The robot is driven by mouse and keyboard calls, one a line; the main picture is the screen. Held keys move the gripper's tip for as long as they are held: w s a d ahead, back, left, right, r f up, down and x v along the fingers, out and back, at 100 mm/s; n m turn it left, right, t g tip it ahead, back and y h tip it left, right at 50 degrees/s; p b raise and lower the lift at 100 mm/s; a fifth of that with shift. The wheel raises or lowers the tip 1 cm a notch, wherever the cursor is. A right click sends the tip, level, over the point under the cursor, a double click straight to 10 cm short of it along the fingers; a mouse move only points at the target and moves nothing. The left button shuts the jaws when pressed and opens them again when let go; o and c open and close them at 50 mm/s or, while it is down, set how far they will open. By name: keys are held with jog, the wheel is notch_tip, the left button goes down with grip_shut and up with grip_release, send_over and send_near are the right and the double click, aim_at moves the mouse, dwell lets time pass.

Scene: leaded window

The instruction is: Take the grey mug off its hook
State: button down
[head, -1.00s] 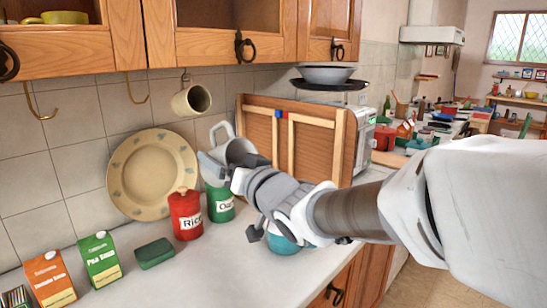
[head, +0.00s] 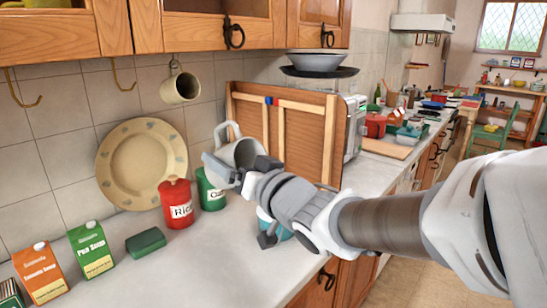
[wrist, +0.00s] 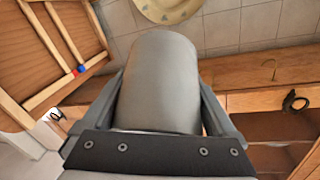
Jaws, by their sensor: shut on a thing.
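The grey mug (head: 242,152) is held in the air in front of a wooden panel, clear of every hook. My gripper (head: 236,168) is shut on it. In the wrist view the mug (wrist: 158,85) fills the space between my two fingers (wrist: 160,110). A cream mug (head: 180,88) hangs from a hook under the wall cabinet. Two other brass hooks, one at the far left (head: 22,92) and one in the middle (head: 123,78), are empty.
On the counter (head: 150,275) are a red canister (head: 177,205), a green canister (head: 211,190), a sponge (head: 146,241), cartons (head: 90,250) and a leaning plate (head: 141,165). A teal vessel (head: 275,227) is partly hidden below my gripper. A wooden panel (head: 300,130) stands behind it.

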jog(key=shift+s+d+f, duration=0.35)
jog(key=shift+s+d, duration=0.25)
jog(key=shift+d, duration=0.15)
jog(key=shift+s+d+f, duration=0.3)
jog(key=shift+s+d, duration=0.25)
jog(key=shift+d, duration=0.15)
